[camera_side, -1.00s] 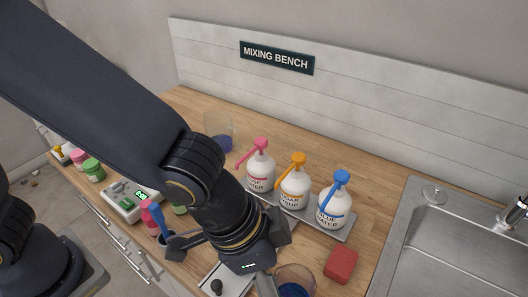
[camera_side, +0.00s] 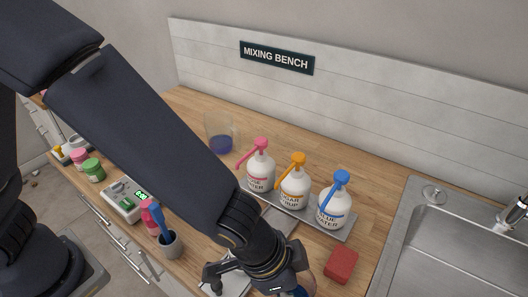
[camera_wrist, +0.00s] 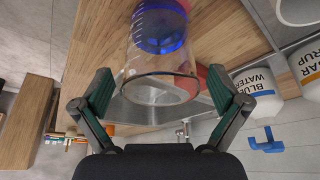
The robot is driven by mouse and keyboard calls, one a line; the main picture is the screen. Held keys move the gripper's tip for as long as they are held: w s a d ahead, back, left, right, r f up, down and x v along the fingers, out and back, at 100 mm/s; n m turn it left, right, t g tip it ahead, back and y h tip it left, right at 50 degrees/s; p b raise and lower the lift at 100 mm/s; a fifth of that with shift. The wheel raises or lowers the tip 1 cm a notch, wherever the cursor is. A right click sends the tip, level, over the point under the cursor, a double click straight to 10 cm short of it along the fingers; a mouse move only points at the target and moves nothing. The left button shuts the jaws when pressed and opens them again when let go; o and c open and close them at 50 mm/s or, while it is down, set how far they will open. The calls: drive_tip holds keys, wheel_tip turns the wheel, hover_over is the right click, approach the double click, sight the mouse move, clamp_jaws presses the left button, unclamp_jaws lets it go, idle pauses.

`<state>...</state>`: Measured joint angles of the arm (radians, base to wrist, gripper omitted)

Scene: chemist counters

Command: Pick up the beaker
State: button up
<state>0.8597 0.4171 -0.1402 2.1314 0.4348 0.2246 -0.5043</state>
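The beaker is clear glass with blue liquid at its bottom. In the wrist view the beaker (camera_wrist: 155,60) lies ahead of and between the two green-padded fingers of my gripper (camera_wrist: 160,80), with its open rim towards me. A gap shows on each side, so the fingers are open and not gripping it. In the side view my gripper (camera_side: 256,284) is low at the front edge of the picture. It hides most of the beaker there; only a bit of blue shows beside the right finger. A second clear beaker with blue liquid (camera_side: 220,143) stands at the back of the bench.
A red sponge-like block (camera_side: 341,265) lies close to the right of my gripper. Three pump bottles (camera_side: 294,188) stand on a metal tray (camera_side: 347,231) behind it. A cup with a blue tool (camera_side: 170,245) and a scale (camera_side: 123,203) are to the left; the sink (camera_side: 460,245) is right.

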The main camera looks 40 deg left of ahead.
drive_tip(key=c, duration=1.2)
drive_tip(key=shift+r, duration=0.2)
drive_tip(key=shift+r, duration=0.75)
drive_tip(key=s+a+r, duration=0.9)
drive_tip(key=s+r, duration=0.1)
drive_tip(key=r, duration=0.1)
drive_tip(key=shift+a, duration=0.35)
drive_tip(key=shift+r, duration=0.1)
idle(0.5)
